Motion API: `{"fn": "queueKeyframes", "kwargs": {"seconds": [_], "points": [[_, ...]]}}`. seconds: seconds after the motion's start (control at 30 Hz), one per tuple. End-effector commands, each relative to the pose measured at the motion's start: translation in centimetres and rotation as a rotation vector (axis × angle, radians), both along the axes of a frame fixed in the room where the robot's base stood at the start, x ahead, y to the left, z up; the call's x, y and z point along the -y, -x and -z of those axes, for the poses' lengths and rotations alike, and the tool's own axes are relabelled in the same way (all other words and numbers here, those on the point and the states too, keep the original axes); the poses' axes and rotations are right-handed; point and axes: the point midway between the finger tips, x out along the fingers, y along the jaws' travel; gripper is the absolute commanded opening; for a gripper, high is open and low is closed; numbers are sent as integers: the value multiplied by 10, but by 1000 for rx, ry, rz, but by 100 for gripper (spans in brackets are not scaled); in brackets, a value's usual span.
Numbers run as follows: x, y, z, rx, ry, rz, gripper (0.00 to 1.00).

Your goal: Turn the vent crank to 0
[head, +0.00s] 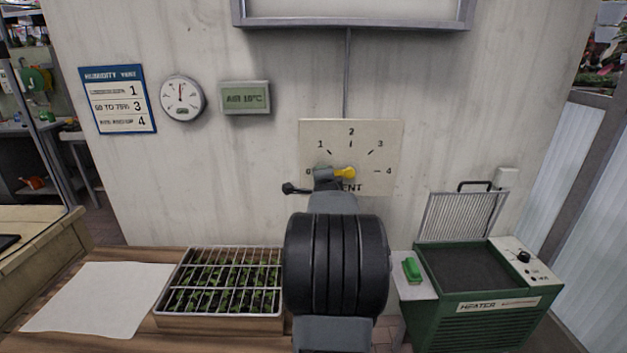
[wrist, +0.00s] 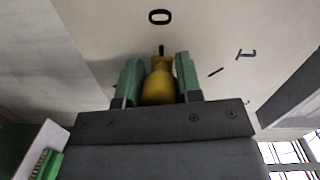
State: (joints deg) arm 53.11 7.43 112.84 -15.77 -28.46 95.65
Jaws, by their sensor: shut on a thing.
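The vent dial (head: 385,140) is a pale plate on the wall, marked 0 to 4 from left over the top to right. The yellow crank (head: 346,173) shows at the middle of the plate, with its left part hidden behind my gripper (head: 324,174). In the wrist view my gripper (wrist: 161,82) has its two green pads on either side of the yellow crank (wrist: 159,86), shut on it. There the crank's narrow end lines up with the black tick beneath the 0 (wrist: 160,16); the 1 (wrist: 245,54) lies off to the right.
A green heater (head: 480,300) with an upright mesh lid stands at the right. A seedling tray (head: 222,322) under a wire grid and a white sheet (head: 95,298) lie on the wooden bench. A humidity sign (head: 117,100), round gauge (head: 182,98) and thermometer display (head: 245,98) hang on the wall.

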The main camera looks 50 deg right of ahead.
Motion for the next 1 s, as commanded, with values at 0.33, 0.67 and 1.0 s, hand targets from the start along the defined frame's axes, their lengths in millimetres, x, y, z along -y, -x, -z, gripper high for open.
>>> {"fn": "queueKeyframes", "kwargs": {"seconds": [0.33, 0.67, 1.0], "points": [[2, 3, 5, -28, 18, 8, 0], [2, 2, 5, -29, 17, 6, 39], [1, 1, 3, -25, 20, 3, 58]]}}
